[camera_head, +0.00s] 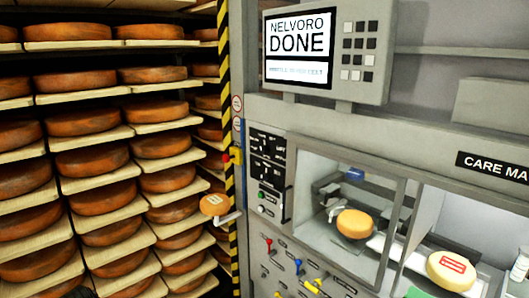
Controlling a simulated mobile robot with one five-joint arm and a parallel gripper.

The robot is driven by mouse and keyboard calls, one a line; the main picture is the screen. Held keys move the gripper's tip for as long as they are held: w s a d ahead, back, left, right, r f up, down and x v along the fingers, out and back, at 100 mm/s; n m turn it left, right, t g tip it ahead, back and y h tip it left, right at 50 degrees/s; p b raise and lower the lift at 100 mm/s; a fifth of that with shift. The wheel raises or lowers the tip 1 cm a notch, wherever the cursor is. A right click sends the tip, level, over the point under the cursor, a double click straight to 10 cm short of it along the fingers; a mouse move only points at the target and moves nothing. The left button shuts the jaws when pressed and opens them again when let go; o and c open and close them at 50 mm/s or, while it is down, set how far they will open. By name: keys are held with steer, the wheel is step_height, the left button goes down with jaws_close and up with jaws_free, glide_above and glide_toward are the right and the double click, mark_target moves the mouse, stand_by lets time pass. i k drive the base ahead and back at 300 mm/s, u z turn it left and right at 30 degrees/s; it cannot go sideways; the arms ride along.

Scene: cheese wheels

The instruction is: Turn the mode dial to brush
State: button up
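The grey machine (345,118) fills the right half of the head view. Its front has a black control panel (268,160) with small white labels. Below it are a red-handled lever (268,243), a blue-handled lever (298,266) and a yellow handle (312,286) at the lower edge. I cannot tell which control is the mode dial, and no "brush" marking is readable. The screen (298,48) reads "NELVORO DONE". My gripper cannot be made out; a small dark shape at the bottom left edge is unclear.
Shelves of orange cheese wheels (88,120) fill the left. A striped post (224,60) divides them from the machine. An orange disc (214,205) sits on a metal arm there.

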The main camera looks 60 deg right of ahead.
mark_target(263, 149)
steer(key=z, duration=0.05)
steer(key=i, duration=1)
